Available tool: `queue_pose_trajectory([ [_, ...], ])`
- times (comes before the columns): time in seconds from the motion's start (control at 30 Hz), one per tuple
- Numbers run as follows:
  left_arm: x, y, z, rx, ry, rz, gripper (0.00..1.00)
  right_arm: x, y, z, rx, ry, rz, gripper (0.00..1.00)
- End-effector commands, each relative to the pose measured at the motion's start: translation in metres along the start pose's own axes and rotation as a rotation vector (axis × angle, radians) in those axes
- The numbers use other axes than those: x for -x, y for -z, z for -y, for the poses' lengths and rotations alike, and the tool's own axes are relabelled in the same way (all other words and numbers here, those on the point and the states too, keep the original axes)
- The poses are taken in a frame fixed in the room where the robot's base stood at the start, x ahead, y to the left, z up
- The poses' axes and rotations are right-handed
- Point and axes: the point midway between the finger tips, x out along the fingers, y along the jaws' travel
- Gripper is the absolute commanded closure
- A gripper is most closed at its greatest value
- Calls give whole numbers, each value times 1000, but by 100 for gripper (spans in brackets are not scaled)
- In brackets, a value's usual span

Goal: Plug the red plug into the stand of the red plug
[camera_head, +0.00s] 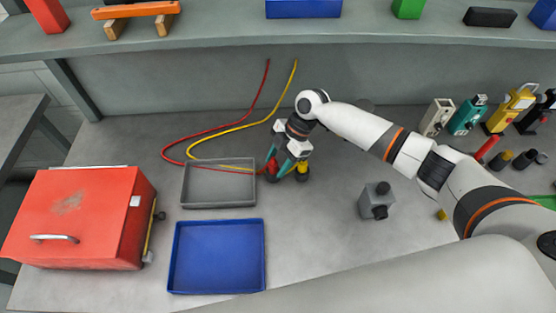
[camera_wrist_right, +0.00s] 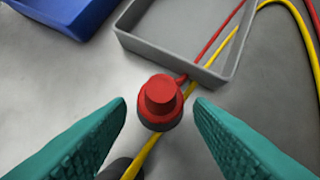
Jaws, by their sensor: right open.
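The red plug (camera_head: 272,171) stands on the bench just right of the grey tray, with the red cable running to it. In the wrist view the red plug (camera_wrist_right: 161,96) is upright, with a dark ring at its base. My right gripper (camera_wrist_right: 160,103) is open, its teal fingers on either side of the plug with gaps showing. In the head view the right gripper (camera_head: 281,170) points down at the plug. A yellow plug (camera_head: 302,168) sits close to its right, partly hidden by the gripper. I cannot tell which thing is the red plug's stand. My left gripper is not in view.
The grey tray (camera_head: 183,187) and blue tray (camera_head: 174,258) lie left of the gripper. A red toolbox (camera_head: 85,215) stands at far left. A grey block with dark knobs (camera_head: 374,202) stands to the right. The yellow cable (camera_wrist_right: 182,100) passes close by the red plug. A shelf (camera_head: 220,32) spans the back.

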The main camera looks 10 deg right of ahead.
Motion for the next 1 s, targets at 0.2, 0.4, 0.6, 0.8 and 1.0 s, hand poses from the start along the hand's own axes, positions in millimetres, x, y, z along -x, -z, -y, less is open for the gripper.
queue_pose_trajectory([
  [0.2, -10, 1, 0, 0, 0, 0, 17, 23, 2, 0, 1, 3, -2, 52],
  [0.4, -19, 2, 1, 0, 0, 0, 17, 56, 2, 1, 0, 4, -1, 52],
  [0.6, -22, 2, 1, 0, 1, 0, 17, 73, 0, 0, 0, 1, 0, 52],
  [0.8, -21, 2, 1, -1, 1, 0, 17, 75, 0, 0, 0, 0, 0, 52],
  [1.0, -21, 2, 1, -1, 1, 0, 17, 75, 0, 0, 0, 1, 0, 52],
])
